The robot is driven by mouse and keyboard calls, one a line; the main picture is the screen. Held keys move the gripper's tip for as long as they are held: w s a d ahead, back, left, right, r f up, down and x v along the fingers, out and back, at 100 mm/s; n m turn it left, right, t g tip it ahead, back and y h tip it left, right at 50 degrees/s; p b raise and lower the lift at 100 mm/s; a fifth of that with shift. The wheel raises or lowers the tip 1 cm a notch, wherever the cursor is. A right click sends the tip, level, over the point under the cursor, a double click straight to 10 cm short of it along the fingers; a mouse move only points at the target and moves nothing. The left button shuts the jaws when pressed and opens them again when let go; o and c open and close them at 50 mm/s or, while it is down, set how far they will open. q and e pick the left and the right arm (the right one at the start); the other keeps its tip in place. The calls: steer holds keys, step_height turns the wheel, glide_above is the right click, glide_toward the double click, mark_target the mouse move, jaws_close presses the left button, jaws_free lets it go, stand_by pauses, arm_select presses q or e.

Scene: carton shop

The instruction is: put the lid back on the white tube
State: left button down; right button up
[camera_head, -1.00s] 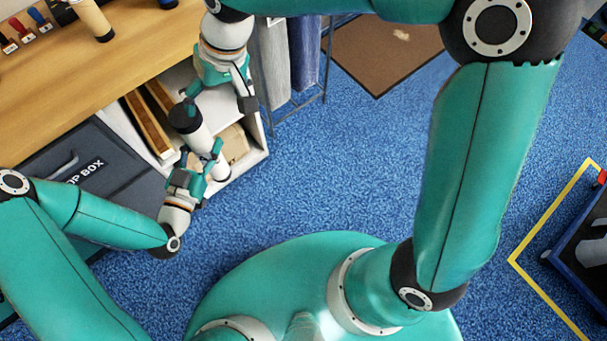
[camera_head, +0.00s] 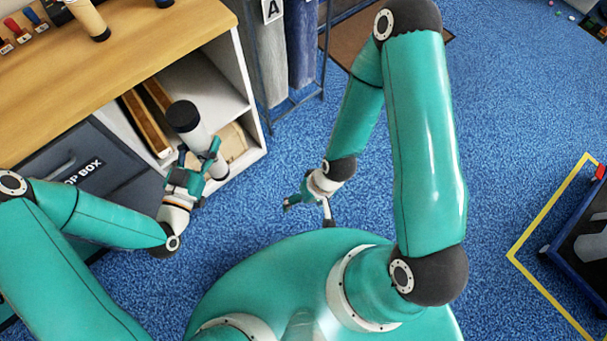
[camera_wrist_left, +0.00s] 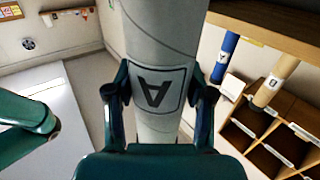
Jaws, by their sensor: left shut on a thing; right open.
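The white tube (camera_head: 196,140) stands slightly tilted in the head view, in front of the open shelf. Its dark lid (camera_head: 183,116) sits on its upper end; how far it is pushed down I cannot tell. My left gripper (camera_head: 200,158) is shut around the tube's middle, below the lid. In the left wrist view the tube (camera_wrist_left: 155,50) fills the middle, marked with a letter A, between the fingers of my left gripper (camera_wrist_left: 159,95). The lid is not in that view. My right gripper (camera_head: 306,203) is open and empty, apart from the tube, over the blue floor.
A wooden workbench (camera_head: 140,45) with an open shelf (camera_head: 205,85) and a dark drop box (camera_head: 85,170) is behind the tube. A metal rack (camera_head: 322,70) holds rolls beside it. Blue carpet lies clear around my right gripper.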

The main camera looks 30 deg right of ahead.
arm_select(q)
steer(key=w+a+r+n+t+y, duration=0.2)
steer(key=a+n+y, duration=0.2)
steer(key=a, duration=0.3)
steer(key=w+a+r+n+t+y, duration=0.1)
steer(key=w+a+n+t+y, duration=0.1)
steer(key=a+y, duration=0.5)
steer(key=shift+w+a+r+n+y, duration=0.35)
steer(key=shift+w+a+n, duration=0.3)
steer(key=shift+n, duration=0.35)
